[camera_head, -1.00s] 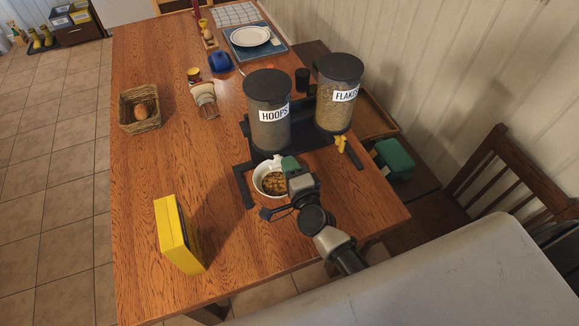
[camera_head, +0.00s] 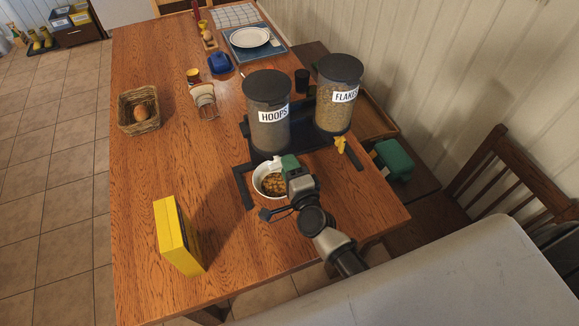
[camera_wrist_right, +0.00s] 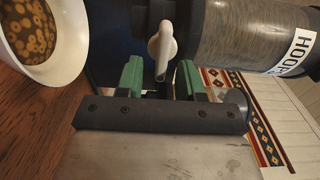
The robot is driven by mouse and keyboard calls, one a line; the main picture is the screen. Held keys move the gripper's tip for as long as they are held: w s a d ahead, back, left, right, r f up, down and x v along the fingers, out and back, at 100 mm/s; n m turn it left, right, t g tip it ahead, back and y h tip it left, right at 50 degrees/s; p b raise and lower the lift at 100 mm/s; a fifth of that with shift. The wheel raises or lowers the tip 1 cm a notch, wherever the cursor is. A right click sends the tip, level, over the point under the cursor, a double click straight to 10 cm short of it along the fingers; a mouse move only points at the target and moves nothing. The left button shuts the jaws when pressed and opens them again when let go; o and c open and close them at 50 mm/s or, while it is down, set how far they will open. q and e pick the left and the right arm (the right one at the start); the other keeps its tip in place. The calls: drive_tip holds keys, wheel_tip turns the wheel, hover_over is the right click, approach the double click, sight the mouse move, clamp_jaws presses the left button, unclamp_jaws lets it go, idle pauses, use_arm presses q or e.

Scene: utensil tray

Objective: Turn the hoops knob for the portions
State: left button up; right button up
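The dispenser labelled HOOPS (camera_head: 267,118) stands on a black stand. Its pale knob (camera_wrist_right: 162,47) shows in the right wrist view, with its narrow handle between the green fingers. My right gripper (camera_head: 288,164) is at the front of this dispenser; in the right wrist view (camera_wrist_right: 160,78) its fingers are apart, with gaps on both sides of the handle. A white bowl (camera_head: 257,183) holding hoops sits below the outlet, partly hidden by my gripper; it also shows in the right wrist view (camera_wrist_right: 76,62). My left gripper is not in view.
The FLAKES dispenser (camera_head: 338,108) with a yellow knob (camera_head: 341,145) stands to the right. A yellow box (camera_head: 176,238) is at the front left, a basket (camera_head: 126,118) farther back. The table (camera_head: 150,170) between them is clear.

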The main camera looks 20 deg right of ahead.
drive_tip(key=s+b, duration=0.2)
drive_tip(key=s, duration=0.9)
drive_tip(key=shift+d, duration=0.2)
drive_tip(key=shift+w, duration=0.1)
